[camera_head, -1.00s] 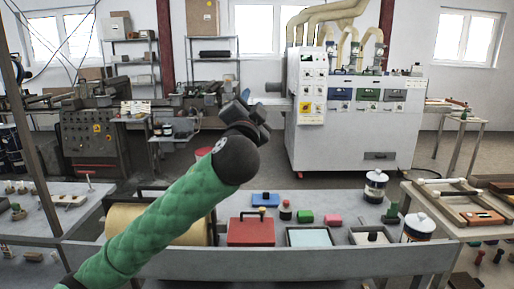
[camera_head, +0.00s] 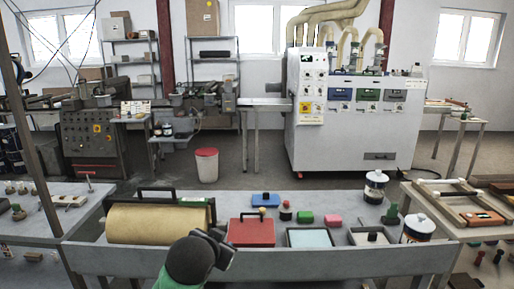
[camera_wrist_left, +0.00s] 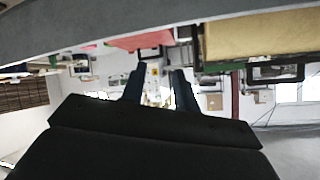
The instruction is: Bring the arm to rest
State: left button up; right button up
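My left arm (camera_head: 190,262), dark at its wrist with a green sleeve, shows low in the head view, in front of the table's front edge. Its gripper (camera_head: 222,246) points right and up, near the red box (camera_head: 252,232); its fingers are hard to make out there. In the left wrist view the two dark fingers of my left gripper (camera_wrist_left: 158,90) stand apart with nothing seen between them. My right gripper is not in view.
The table (camera_head: 300,262) holds a yellow roller (camera_head: 155,222), a light blue tray (camera_head: 310,237), small coloured blocks and lidded tins (camera_head: 375,187). A white bin with a red lid (camera_head: 207,166) stands on the floor behind it. A large white machine (camera_head: 350,120) stands further back.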

pick_arm(q)
jog(key=s+a+f+n+g, duration=0.2)
jog(key=s+a+f+g, duration=0.1)
jog(key=s+f, duration=0.95)
jog(key=s+a+f+n+g, duration=0.15)
jog(key=s+f+g, duration=0.25)
jog(key=s+f, duration=0.9)
jog(key=s+f+g, duration=0.2)
jog(key=s+f, duration=0.7)
jog(key=shift+f, duration=0.25)
